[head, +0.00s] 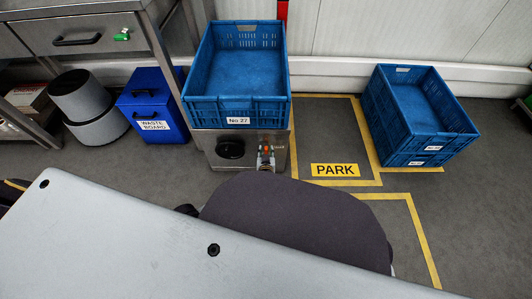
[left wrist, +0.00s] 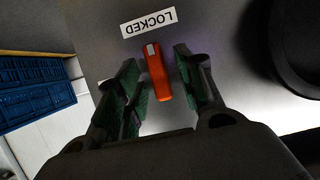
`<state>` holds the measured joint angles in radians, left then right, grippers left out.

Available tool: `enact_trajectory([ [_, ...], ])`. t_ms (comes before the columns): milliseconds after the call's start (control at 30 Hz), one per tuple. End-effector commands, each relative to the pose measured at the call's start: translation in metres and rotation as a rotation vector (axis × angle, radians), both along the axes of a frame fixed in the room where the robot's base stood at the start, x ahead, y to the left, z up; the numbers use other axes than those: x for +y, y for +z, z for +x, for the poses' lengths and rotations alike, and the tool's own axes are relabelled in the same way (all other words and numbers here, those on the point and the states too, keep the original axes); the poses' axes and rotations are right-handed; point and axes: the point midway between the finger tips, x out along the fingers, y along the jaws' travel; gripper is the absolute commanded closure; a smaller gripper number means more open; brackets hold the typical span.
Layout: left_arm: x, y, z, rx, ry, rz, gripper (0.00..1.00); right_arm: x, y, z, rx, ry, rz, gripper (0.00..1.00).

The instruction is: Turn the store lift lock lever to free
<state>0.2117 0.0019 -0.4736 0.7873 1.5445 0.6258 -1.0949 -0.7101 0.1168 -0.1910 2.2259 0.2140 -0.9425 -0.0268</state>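The lock lever (left wrist: 158,78) is an orange-red bar with a pale mark at its end. In the left wrist view it lies on a grey metal face, its marked end close to a LOCKED label (left wrist: 149,22), which appears upside down. My left gripper (left wrist: 156,62) is open, with one green-padded finger on each side of the lever. A gap shows on the left side; the right finger is closer, and I cannot tell whether it touches. In the head view the lever area (head: 266,149) is small on the steel lift's front, and my arm hides much below it. My right gripper is not in view.
A blue crate No 27 (head: 238,101) sits on the steel lift (head: 214,140), which has a black knob (head: 230,149).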

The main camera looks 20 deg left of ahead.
Motion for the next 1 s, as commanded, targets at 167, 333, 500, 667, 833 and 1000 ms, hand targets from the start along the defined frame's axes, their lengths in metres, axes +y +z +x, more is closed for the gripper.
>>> enact_trajectory([
  [167, 0.0, 0.0001, 0.0001, 0.0, 0.0, 0.0, 0.83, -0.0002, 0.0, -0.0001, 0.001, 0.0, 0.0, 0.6],
  [333, 0.0001, 0.0, 0.0, 0.0, 0.0, 0.0, 1.0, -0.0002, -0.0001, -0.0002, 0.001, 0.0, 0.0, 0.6],
  [500, 0.0001, -0.0001, -0.0001, -0.001, 0.0, -0.002, 1.0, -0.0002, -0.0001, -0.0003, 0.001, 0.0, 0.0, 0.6],
  [667, 0.0004, -0.0003, -0.0004, -0.004, 0.0, -0.016, 1.0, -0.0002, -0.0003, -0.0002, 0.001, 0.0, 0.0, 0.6],
  [833, 0.0005, -0.0002, -0.0004, -0.015, 0.0, -0.052, 1.0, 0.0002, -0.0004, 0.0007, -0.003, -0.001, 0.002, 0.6],
  [1000, 0.0012, -0.0012, -0.0014, -0.031, 0.0, -0.115, 1.0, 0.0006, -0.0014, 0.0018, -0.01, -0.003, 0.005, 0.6],
])
